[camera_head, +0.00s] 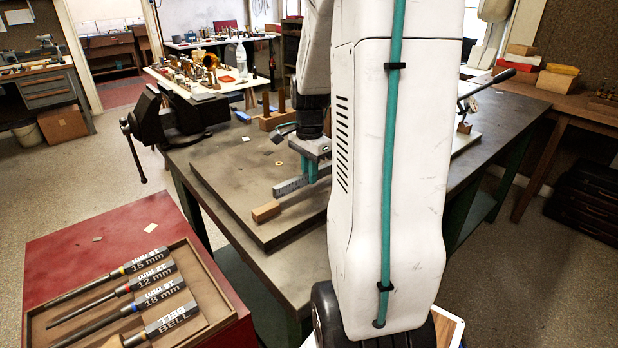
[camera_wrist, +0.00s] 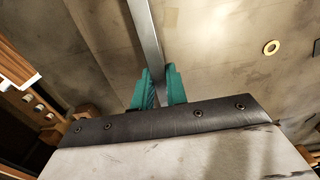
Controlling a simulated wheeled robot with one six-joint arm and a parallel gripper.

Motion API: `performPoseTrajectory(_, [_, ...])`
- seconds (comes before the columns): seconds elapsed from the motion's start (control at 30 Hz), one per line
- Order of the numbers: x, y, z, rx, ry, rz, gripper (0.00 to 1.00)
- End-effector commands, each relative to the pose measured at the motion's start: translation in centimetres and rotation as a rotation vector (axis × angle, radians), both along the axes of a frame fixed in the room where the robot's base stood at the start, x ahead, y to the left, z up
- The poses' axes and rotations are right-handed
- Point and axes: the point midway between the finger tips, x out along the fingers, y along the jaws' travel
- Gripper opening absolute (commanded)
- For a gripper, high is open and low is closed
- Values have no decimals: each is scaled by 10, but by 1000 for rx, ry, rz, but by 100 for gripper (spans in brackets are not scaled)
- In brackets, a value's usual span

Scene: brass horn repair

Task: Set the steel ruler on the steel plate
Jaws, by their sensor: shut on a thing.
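The steel ruler (camera_head: 290,187) is a narrow grey bar held on edge between the teal fingertips of my gripper (camera_head: 310,173). In the wrist view the ruler (camera_wrist: 146,38) runs from between the fingertips (camera_wrist: 159,84) up to the top edge. The steel plate (camera_head: 225,182) is a broad, worn grey-brown slab on the workbench, below my gripper and the ruler. It fills much of the wrist view (camera_wrist: 215,50). The ruler is over the plate, low and close to it; I cannot tell whether they touch. My arm hides the plate's right part.
A wooden block (camera_head: 266,211) lies near the ruler, at the plate's front. A brass ring (camera_head: 279,163) lies flat on the plate. A dark vise (camera_head: 172,115) stands at the bench's left corner. A red cabinet (camera_head: 100,245) with labelled tools stands in front left.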

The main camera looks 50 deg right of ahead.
Motion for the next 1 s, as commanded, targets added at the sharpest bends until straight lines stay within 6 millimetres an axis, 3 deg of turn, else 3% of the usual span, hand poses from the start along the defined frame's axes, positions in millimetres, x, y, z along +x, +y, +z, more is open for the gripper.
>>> performPoseTrajectory(0.13, [0, 0, -17, 0, 0, 1, 0])
performPoseTrajectory(0.5, [0, -1, -21, -1, -1, 1, 0])
performPoseTrajectory(0.53, [0, 0, -21, 0, -1, 1, 23])
performPoseTrajectory(0.6, [0, 0, -21, 0, -1, 1, 36])
performPoseTrajectory(0.87, [0, -1, -20, -1, -1, 1, 36])
performPoseTrajectory(1.0, [1, -1, -10, -4, -3, 1, 36])
